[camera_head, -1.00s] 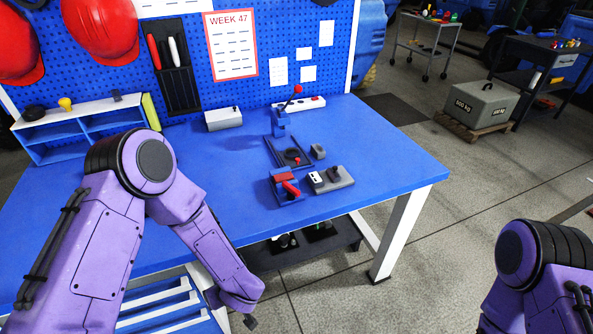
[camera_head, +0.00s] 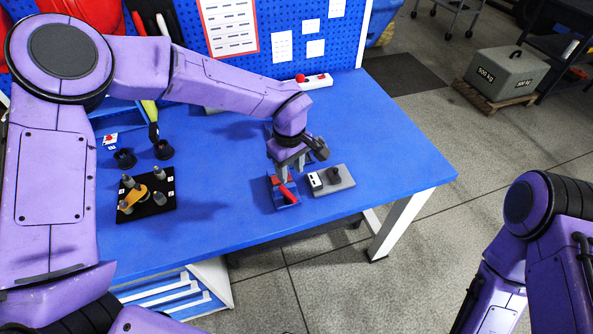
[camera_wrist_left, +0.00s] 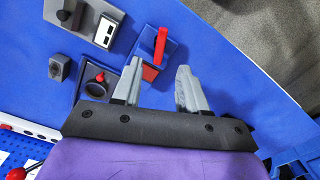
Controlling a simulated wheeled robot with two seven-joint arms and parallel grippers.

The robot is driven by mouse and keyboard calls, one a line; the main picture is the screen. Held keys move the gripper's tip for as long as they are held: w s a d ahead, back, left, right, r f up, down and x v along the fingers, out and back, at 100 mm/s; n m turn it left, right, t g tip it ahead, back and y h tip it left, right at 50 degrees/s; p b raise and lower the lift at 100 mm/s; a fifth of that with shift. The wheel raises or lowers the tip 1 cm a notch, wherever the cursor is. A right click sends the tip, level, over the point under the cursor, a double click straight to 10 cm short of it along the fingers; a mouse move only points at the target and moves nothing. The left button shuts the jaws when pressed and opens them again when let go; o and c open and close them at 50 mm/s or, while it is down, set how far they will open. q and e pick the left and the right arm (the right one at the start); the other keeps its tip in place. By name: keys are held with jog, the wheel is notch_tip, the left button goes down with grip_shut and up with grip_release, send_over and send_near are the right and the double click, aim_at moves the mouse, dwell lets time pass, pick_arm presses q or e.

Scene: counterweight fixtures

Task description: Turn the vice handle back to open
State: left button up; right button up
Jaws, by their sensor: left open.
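The small blue vice (camera_head: 284,204) with red parts stands near the front right of the blue workbench. Its red handle (camera_head: 289,194) slants across the top; the handle also shows in the left wrist view (camera_wrist_left: 161,44), just beyond the fingertips. My left gripper (camera_head: 290,172) points down directly over the vice and partly covers it. In the wrist view the left gripper's two grey fingers (camera_wrist_left: 159,68) are apart with nothing held between them. I cannot tell whether a finger touches the vice. My right arm is at the right edge; its gripper is out of view.
A grey box with a black knob (camera_head: 333,177) stands close right of the vice. A black board with pegs and a yellow lever (camera_head: 148,207) is on the left of the bench. A white strip with a red button (camera_head: 310,82) lies behind.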

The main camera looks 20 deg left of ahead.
aim_at(291, 196)
pick_arm(q)
jog(key=f, duration=0.2)
jog(key=s+f+p, duration=0.1)
jog(key=f, duration=0.2)
jog(key=f+p, duration=0.1)
jog(key=f, duration=0.2)
jog(key=shift+s+f, duration=0.25)
jog(key=shift+s, duration=0.1)
jog(key=shift+w+f, duration=1.05)
jog(key=shift+s+r, duration=0.25)
jog(key=shift+s, duration=0.1)
jog(key=c, duration=0.5)
jog(key=shift+s, duration=0.15)
grip_shut()
pick_arm(e)
notch_tip(291, 196, up, 2)
jog(key=shift+s+r, duration=0.15)
jog(key=shift+r, duration=0.1)
